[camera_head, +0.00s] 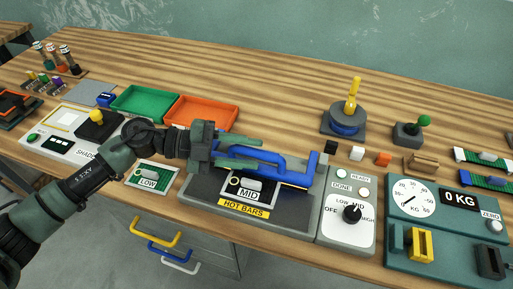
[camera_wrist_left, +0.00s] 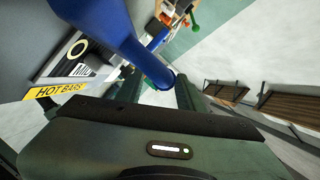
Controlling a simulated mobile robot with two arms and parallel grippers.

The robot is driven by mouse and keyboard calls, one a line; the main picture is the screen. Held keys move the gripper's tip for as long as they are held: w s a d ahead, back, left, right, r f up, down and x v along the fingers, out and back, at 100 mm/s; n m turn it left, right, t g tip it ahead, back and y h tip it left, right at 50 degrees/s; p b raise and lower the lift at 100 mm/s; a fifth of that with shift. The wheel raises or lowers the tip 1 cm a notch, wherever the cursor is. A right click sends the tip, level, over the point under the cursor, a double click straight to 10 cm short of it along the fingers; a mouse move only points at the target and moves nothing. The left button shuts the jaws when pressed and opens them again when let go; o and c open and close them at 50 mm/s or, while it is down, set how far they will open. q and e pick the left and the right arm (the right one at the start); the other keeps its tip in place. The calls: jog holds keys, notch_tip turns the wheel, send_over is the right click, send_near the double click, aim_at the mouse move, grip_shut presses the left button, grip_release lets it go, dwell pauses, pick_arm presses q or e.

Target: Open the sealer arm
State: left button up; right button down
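The sealer is a dark grey base (camera_head: 213,187) with a yellow HOT BARS label and a blue sealer arm (camera_head: 295,178) lying low across it. My left gripper (camera_head: 250,157) is over the left end of the blue arm. In the wrist view its two fingers (camera_wrist_left: 160,93) are apart, with the blue bar (camera_wrist_left: 105,25) reaching close to the gap between them. Contact cannot be told. My right gripper is not in view.
A control panel with a black knob (camera_head: 352,213) stands right of the sealer. A teal scale (camera_head: 430,235) is further right. A LOW card (camera_head: 150,175), a green tray (camera_head: 145,102) and an orange tray (camera_head: 200,111) lie left and behind.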

pick_arm(q)
jog(key=shift+w+d+f, duration=0.1)
jog(key=shift+d+f, duration=0.05)
jog(key=shift+d, duration=0.45)
jog(key=shift+d+f, duration=0.1)
jog(key=shift+d, duration=0.3)
grip_shut()
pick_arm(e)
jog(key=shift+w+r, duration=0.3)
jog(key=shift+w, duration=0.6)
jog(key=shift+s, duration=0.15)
